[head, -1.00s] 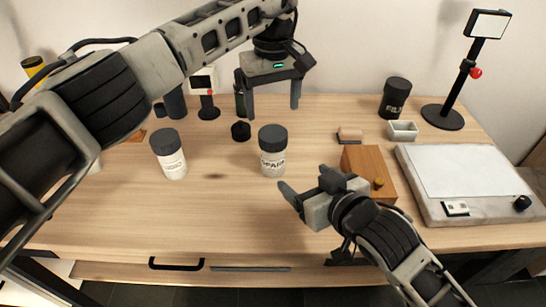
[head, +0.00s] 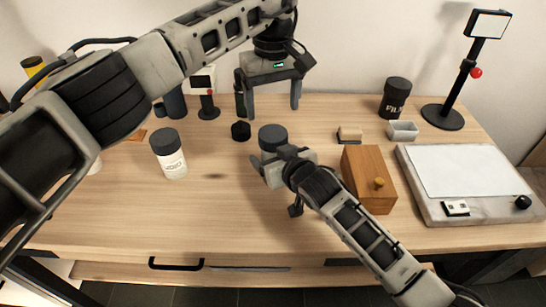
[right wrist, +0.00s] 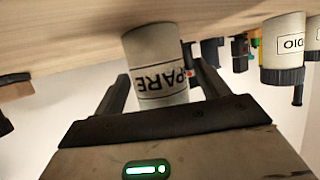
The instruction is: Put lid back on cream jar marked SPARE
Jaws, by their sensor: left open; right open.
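The white jar marked SPARE stands upright, with a dark grey cap-like top (head: 272,137) in the head view. Its body is mostly hidden there by my right gripper (head: 266,162). In the right wrist view the picture is upside down, and the SPARE jar (right wrist: 158,60) stands between the two open fingers, one on each side. No firm contact can be made out; its top end is hidden by the gripper body. A small black faceted piece (head: 241,131) lies behind and left of the jar. My left gripper (head: 268,98) is open, pointing down above the table's back, empty.
Another white, dark-capped jar (head: 168,155) stands left. A wooden box (head: 368,180) with a knob stands right of my right gripper. Behind it are a small block (head: 350,134), a grey tray (head: 402,131) and a FILM canister (head: 395,98). A lamp stand (head: 443,117) and white-topped board (head: 460,172) are far right.

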